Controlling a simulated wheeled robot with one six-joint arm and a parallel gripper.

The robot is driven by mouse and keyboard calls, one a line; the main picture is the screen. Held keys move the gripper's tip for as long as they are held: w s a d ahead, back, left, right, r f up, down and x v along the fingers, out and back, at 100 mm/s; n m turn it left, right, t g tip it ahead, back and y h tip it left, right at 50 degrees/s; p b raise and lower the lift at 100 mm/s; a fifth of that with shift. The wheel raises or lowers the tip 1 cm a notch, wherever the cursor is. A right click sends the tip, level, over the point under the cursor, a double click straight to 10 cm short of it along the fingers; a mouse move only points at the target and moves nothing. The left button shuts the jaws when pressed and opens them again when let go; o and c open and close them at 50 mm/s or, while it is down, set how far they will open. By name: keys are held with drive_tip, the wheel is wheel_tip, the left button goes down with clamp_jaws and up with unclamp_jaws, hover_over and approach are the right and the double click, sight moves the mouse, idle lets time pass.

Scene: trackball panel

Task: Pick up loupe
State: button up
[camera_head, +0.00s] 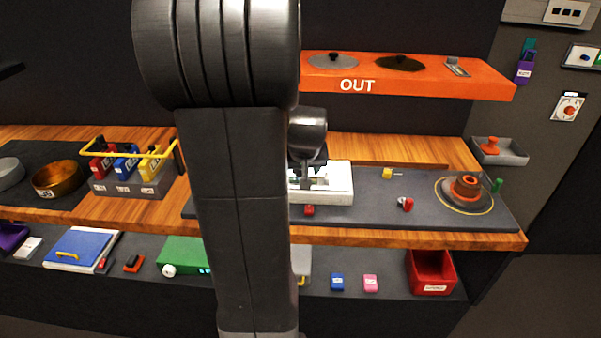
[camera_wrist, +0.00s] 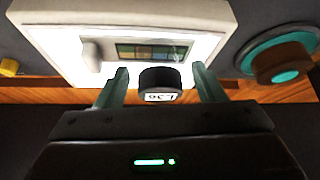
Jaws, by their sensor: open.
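A short black cylinder with a white label (camera_wrist: 160,84), which looks like the loupe, stands at the near edge of the lit white light box (camera_wrist: 60,40) in the wrist view. My gripper (camera_wrist: 161,86) is open, with one finger on each side of the cylinder. I see gaps between it and both fingers, so it is not clamped. In the head view my gripper (camera_head: 308,180) is over the light box (camera_head: 340,185), and my arm hides part of the box. I cannot make out the loupe there.
A film strip (camera_wrist: 152,52) lies on the light box. A brown and teal round part (camera_wrist: 283,62) is close on the right in the wrist view. A small red item (camera_head: 309,210) lies before the box. The orange OUT shelf (camera_head: 440,82) hangs above the bench.

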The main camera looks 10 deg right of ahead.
drive_tip(key=shift+c, duration=0.4)
drive_tip(key=c, duration=1.1)
drive_tip(key=shift+o, duration=0.2)
drive_tip(key=shift+r, duration=0.1)
